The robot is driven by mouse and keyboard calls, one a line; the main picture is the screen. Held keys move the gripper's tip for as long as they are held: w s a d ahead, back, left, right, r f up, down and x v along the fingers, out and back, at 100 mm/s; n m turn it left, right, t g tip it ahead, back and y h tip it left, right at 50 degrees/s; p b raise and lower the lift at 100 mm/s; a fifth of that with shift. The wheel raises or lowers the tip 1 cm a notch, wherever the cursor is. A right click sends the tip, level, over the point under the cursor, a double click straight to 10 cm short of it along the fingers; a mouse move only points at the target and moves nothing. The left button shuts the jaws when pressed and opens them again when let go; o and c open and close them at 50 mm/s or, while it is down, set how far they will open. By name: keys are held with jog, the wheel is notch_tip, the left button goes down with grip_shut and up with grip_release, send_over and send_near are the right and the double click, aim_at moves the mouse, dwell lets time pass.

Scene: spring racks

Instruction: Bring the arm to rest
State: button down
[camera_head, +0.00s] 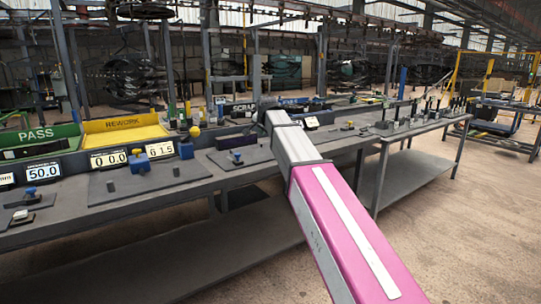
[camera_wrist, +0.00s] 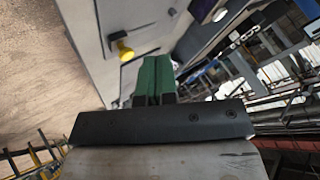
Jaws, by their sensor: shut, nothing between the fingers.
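My gripper (camera_wrist: 154,72) shows in the wrist view as two green fingers side by side, shut with nothing between them. Beyond the fingertips are a grey panel and a yellow knob (camera_wrist: 123,48) to their left. In the head view my pink and grey arm reaches forward from the lower right, over the front edge of the long grey workbench (camera_head: 200,188). The gripper itself is mostly hidden behind the arm there.
A green PASS bin (camera_head: 38,134) and a yellow REWORK bin (camera_head: 124,130) stand on the bench at left. Number displays (camera_head: 108,159) and small blue fixtures (camera_head: 139,163) sit in front of them. Open floor (camera_head: 470,230) lies to the right.

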jog(key=s+d+f+n+g, duration=0.2)
jog(key=s+d+f, duration=0.45)
jog(key=f, duration=0.55)
jog(key=s+d+f+n+g+h, duration=0.15)
jog(key=s+d+f, duration=0.35)
jog(key=s+f, duration=0.5)
jog(key=s+d+f+n+g, duration=0.1)
jog(key=s+d+f+g, duration=0.35)
jog(key=f, duration=0.95)
jog(key=s+d+f+n, duration=0.1)
jog(key=s+d+f, duration=0.2)
jog(key=s, duration=0.3)
jog(key=s+d+f+n, duration=0.1)
jog(key=s+d+f, duration=0.2)
jog(key=s, duration=0.3)
jog(key=shift+f, duration=0.85)
